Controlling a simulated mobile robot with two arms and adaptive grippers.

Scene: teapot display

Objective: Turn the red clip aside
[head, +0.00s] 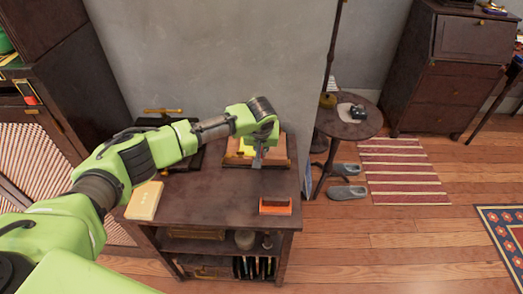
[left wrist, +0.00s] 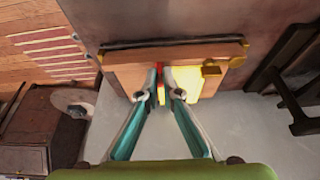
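The red clip (left wrist: 159,66) shows as a small red patch at the fingertips in the left wrist view, on a wooden board (left wrist: 192,51) with a yellow sheet. Most of the clip is hidden behind the fingers, and I cannot make it out in the head view. My left gripper (left wrist: 163,75) points down at the board, with its fingertips close together and only a narrow gap between them. In the head view the left gripper (head: 257,160) is over the board (head: 240,162). I cannot tell whether it touches the clip. My right gripper is not in view.
The board lies on a dark cabinet (head: 215,195). A brass piece (left wrist: 211,69) sits on the board. A cream block (head: 145,200) and an orange-red item (head: 275,205) are near the cabinet's front. A round side table (head: 352,127) stands to the right. The front middle of the cabinet top is clear.

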